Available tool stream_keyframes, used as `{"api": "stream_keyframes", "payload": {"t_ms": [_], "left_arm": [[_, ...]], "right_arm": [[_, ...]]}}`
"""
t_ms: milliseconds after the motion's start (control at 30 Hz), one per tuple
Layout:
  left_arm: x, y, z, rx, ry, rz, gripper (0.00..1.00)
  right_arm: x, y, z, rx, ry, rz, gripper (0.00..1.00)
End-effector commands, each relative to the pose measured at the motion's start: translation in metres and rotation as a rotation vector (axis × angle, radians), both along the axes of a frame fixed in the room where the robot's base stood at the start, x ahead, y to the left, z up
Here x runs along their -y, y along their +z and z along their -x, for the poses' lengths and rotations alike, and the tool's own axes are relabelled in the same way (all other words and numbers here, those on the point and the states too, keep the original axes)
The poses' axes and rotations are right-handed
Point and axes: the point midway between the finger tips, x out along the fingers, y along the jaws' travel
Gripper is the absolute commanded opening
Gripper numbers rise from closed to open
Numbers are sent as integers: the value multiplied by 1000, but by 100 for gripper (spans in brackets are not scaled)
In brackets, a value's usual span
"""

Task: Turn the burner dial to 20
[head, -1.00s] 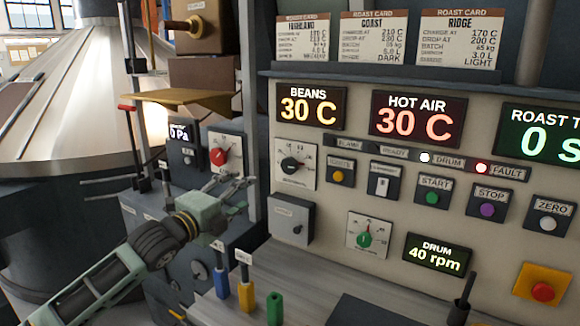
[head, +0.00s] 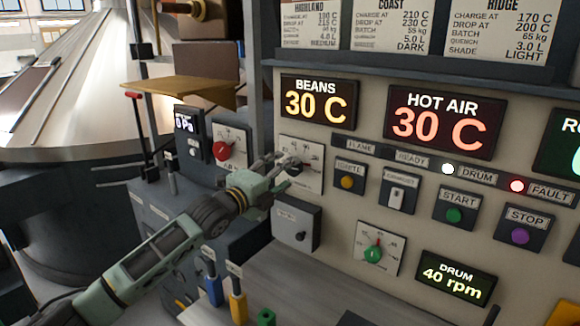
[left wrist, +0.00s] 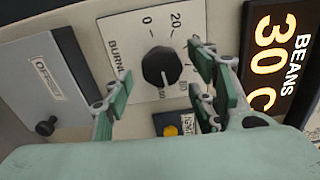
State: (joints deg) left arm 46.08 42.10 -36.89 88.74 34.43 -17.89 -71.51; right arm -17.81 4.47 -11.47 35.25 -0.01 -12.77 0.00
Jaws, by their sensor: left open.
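The burner dial (left wrist: 160,64) is a round black knob on a white plate marked 0 and 20, with other numbers partly hidden. A light mark shows near the knob's lower edge in the left wrist view. In the head view the burner plate (head: 313,151) is partly covered by my left gripper (head: 282,167). That gripper is open, its green fingers (left wrist: 162,82) on either side of the knob in the wrist view. I see a gap on each side and cannot tell how far the tips are from the panel. My right gripper is not in view.
A grey box (head: 296,222) with a small black knob juts out beside the burner plate. The ignite button (head: 347,182) and BEANS display (head: 318,101) are close by. A red dial (head: 221,150) is to the left. Colored-handled tools (head: 237,303) stand below.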

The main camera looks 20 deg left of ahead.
Motion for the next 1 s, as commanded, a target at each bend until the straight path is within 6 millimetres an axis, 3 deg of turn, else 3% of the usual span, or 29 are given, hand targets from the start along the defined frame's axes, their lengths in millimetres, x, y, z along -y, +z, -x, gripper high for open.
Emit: {"api": "stream_keyframes", "payload": {"t_ms": [233, 400, 600, 1000], "left_arm": [[9, 1, -23, 1, -1, 1, 52], [10, 0, -27, 0, -1, 0, 52], [10, 0, -27, 0, -1, 0, 52], [10, -1, -27, -2, -1, -1, 18]], "right_arm": [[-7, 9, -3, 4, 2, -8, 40], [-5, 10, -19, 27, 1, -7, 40], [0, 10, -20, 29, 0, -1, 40], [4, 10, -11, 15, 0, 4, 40]]}}
